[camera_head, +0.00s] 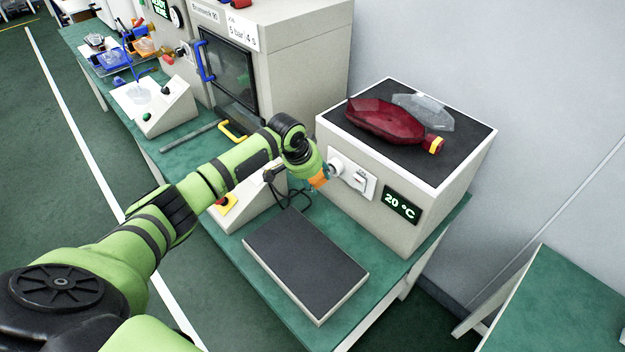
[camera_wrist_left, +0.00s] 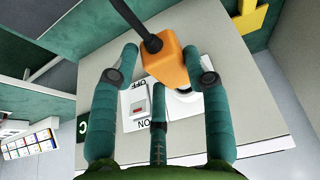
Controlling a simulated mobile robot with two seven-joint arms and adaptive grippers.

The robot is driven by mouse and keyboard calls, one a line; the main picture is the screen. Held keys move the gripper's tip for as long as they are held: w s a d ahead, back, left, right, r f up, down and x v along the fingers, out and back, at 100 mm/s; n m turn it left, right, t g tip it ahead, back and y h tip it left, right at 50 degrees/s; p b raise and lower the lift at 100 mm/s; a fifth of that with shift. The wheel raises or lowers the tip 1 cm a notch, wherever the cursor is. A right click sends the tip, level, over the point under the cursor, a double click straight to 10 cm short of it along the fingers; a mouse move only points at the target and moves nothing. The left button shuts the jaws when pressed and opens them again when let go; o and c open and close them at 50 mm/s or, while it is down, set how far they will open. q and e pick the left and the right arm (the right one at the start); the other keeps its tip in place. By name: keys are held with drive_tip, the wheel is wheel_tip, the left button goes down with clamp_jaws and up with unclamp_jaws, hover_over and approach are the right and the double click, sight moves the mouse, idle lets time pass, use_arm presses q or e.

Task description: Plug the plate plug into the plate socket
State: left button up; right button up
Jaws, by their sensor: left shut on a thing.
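The orange plate plug (camera_wrist_left: 172,62) is between the teal fingers of my left gripper (camera_wrist_left: 160,68), which is shut on it. A dark cable leaves its back end. In the head view the plug (camera_head: 320,181) shows just below the gripper tip. In the wrist view the plug partly covers the socket (camera_wrist_left: 184,104). I cannot tell whether they touch. My right gripper is not in view.
A rocker switch (camera_wrist_left: 139,107) marked ON and OFF sits beside the socket. A dark flat plate (camera_head: 305,260) lies in front on the green bench.

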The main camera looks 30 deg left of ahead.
use_arm(q)
drive_tip(key=shift+w+d+b, duration=0.35)
drive_tip(key=shift+w+b, duration=0.05)
drive_tip(key=shift+w, duration=0.45)
idle(0.3)
drive_tip(key=shift+p, duration=0.3)
idle(0.3)
drive_tip(key=shift+p, duration=0.3)
drive_tip(key=shift+w, duration=0.3)
